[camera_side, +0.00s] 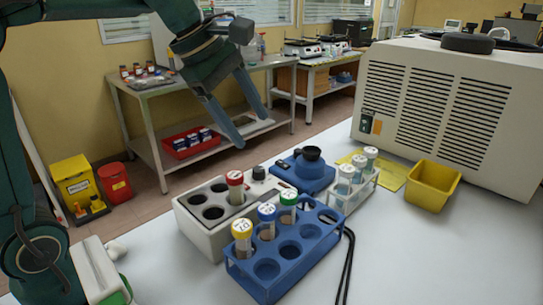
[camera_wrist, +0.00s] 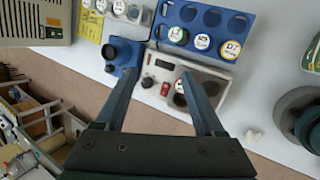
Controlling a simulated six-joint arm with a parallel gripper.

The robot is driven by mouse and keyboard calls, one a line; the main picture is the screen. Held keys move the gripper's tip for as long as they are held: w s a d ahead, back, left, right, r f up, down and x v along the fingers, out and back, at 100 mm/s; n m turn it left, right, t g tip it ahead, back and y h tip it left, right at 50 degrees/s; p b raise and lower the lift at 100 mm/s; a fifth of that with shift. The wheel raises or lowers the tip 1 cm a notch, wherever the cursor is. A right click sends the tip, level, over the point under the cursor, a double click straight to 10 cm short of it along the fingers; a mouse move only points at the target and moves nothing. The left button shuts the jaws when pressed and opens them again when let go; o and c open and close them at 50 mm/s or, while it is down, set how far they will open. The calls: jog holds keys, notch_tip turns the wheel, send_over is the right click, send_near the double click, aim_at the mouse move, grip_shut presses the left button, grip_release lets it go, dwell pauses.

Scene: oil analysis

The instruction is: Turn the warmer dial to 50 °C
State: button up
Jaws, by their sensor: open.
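The warmer (camera_side: 207,238) is a pale block with several round wells on the white table; one well holds a red-capped tube (camera_side: 235,185). Its small dark dial (camera_side: 258,172) is at the far end of the block, by the blue mixer. In the wrist view the warmer (camera_wrist: 210,72) lies beyond my fingertips, and the dark dial (camera_wrist: 148,82) shows between the fingers, nearer the left one. A small red part (camera_wrist: 165,89) is beside it. The dial's setting is unreadable. My gripper (camera_side: 254,130) is open and empty, in the air above the dial; it also shows in the wrist view (camera_wrist: 160,74).
A blue rack (camera_side: 262,290) with yellow-, blue- and green-capped tubes stands in front of the warmer. The blue mixer (camera_side: 310,173) is close behind the dial. A white rack (camera_side: 352,195) of tubes, a yellow bin (camera_side: 433,186) and a large vented machine (camera_side: 450,110) are to the right.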

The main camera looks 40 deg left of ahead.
jog(key=s+d+f+m, duration=0.1)
jog(key=s+f+m, duration=0.2)
jog(key=s+m, duration=0.4)
jog(key=s+d+f+m+y, duration=0.1)
jog(key=s+f+m, duration=0.2)
jog(key=s+m, duration=0.5)
jog(key=shift+s+m+t+y, duration=0.2)
jog(key=shift+m+t+y, duration=0.1)
jog(key=shift+m+t, duration=0.15)
jog(key=shift+d+f, duration=0.1)
